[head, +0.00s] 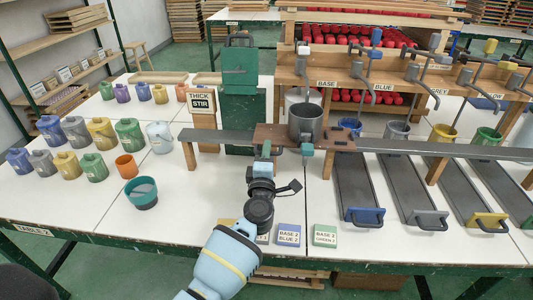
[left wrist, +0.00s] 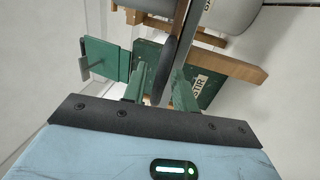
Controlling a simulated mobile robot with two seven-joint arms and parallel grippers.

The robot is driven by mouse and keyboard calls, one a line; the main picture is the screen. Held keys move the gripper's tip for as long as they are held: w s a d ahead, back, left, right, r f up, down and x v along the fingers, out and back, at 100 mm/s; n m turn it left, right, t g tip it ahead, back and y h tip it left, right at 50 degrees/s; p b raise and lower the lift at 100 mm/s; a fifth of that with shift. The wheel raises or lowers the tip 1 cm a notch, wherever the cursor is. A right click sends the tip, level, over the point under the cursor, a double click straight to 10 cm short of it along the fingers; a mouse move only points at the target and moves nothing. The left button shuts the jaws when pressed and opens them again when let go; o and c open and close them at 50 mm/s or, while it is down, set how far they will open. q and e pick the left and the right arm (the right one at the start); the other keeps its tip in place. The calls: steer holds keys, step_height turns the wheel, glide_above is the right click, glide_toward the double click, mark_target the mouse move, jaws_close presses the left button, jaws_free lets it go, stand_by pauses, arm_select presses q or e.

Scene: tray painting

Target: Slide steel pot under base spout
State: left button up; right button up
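The steel pot (head: 305,122), a grey cylinder, stands upright on a brown wooden carriage (head: 340,145) on the long grey rail. The grey base spout (head: 304,62) is just behind and above the pot, left of the BASE label (head: 326,84). My left gripper (head: 264,150) is at the carriage's front left edge, left of the pot. In the left wrist view its green fingers (left wrist: 160,92) stand apart with a dark, rounded handle-like piece (left wrist: 172,58) between them; they do not appear closed on it. My right gripper is out of view.
The THICK STIR sign (head: 201,100) and green stand (head: 240,75) are left of the pot. Dark chutes (head: 365,185) with coloured handles slope forward on the right. Colour pots (head: 100,133) and a teal cup (head: 142,192) occupy the left table. Label blocks (head: 289,235) lie in front.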

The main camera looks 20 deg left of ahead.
arm_select(q)
steer(key=shift+s, duration=0.1)
steer(key=v, duration=0.7)
steer(key=shift+s+p, duration=0.3)
steer(key=shift+p, duration=0.1)
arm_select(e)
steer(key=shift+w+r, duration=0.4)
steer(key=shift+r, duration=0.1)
arm_select(q)
steer(key=shift+d+f, duration=0.1)
